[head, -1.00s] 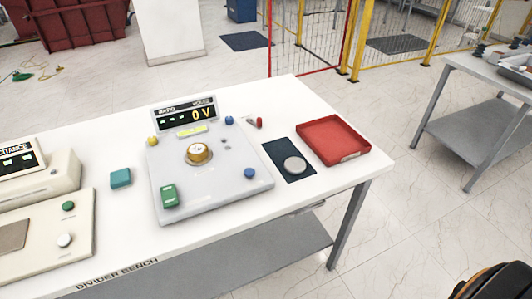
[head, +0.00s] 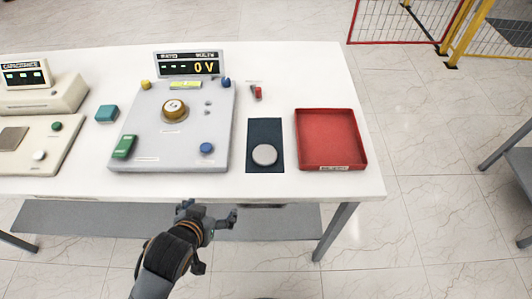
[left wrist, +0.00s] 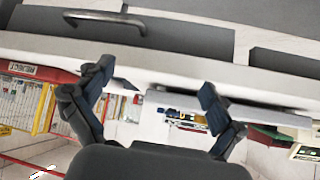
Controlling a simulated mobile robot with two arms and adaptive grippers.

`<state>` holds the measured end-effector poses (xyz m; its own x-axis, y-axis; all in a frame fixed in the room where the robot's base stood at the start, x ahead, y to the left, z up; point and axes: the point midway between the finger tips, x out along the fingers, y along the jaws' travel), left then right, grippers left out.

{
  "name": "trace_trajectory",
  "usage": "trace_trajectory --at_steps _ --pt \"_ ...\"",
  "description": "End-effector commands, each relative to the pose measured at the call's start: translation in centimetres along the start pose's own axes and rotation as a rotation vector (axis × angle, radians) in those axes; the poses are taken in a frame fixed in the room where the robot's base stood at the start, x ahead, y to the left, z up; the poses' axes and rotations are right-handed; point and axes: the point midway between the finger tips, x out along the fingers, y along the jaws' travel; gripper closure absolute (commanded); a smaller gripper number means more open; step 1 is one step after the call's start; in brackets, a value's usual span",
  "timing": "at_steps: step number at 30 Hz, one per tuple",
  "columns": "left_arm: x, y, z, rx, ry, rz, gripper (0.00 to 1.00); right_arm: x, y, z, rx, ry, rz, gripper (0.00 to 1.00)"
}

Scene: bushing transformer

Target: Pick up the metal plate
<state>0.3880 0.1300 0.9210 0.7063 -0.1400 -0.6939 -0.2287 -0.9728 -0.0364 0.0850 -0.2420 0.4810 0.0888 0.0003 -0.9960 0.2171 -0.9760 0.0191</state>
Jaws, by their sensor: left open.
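A round silver metal plate (head: 264,155) lies flat on a dark mat (head: 265,130) near the front edge of the white bench, in the head view. My left gripper (head: 212,212) is open and empty. It is in front of the bench's front edge, to the left of the plate and nearer to me in the picture. The left wrist view shows its two fingers apart (left wrist: 156,84) with nothing between them; I cannot make out the plate there. My right gripper is in neither view.
A red tray (head: 331,165) sits right of the mat. A grey instrument panel (head: 190,150) with knobs and a 0 V display stands left of it. A small red-tipped item (head: 257,92) lies behind the mat. The bench's front edge (head: 300,192) lies between gripper and plate.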

Motion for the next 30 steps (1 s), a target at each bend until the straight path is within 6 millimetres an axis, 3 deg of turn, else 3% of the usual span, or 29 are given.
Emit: trace_trajectory --at_steps 1,3,9,14,24,30 --pt "-0.6 0.9 -2.2 0.010 0.071 0.018 0.06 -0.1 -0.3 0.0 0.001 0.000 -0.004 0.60" --pt "-0.2 2.0 -3.8 0.021 0.147 0.043 0.06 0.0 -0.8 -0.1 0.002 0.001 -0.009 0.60" --pt "0.3 5.1 -6.8 0.049 0.308 0.116 0.06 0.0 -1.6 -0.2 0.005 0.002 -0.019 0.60" --pt "0.7 6.5 -8.2 0.060 0.372 0.152 0.06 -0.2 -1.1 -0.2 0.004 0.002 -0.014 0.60" --pt "6.3 7.6 -10.6 0.061 0.377 0.155 0.06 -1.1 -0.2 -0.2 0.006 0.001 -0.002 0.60" --pt "8.1 7.9 -11.2 0.061 0.377 0.155 0.06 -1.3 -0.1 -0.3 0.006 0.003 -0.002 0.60"
